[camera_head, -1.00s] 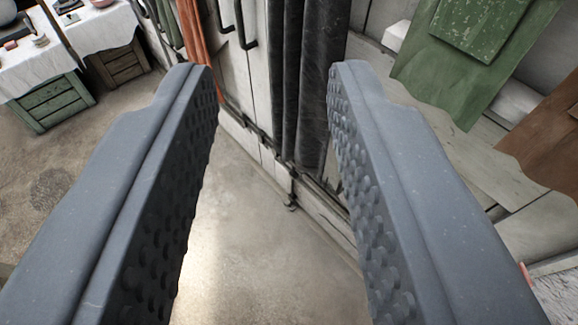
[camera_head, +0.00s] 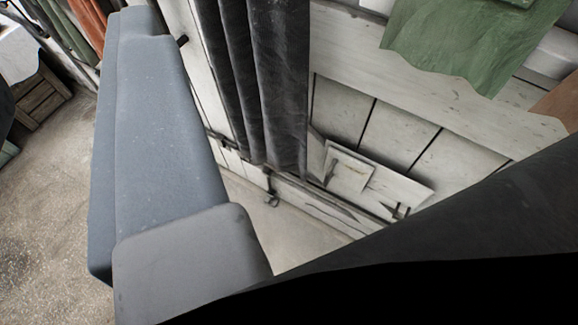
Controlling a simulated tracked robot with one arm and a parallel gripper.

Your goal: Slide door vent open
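A small pale square panel (camera_head: 350,177) sits low on a white planked surface, right of a dark hanging curtain. A thin, dark handle-like piece shows at its left side. It may be the door vent, but I cannot tell for sure, nor whether it is open. My gripper (camera_head: 150,110) shows as one grey finger at the left, apart in the picture from the panel. A second finger cannot be made out, so its opening is unclear. Nothing is seen held.
The dark curtain (camera_head: 268,80) hangs in the middle. Green cloth (camera_head: 470,45) hangs at the upper right. A wooden crate (camera_head: 42,100) stands at the far left on bare concrete floor. A large black shape blocks the lower right.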

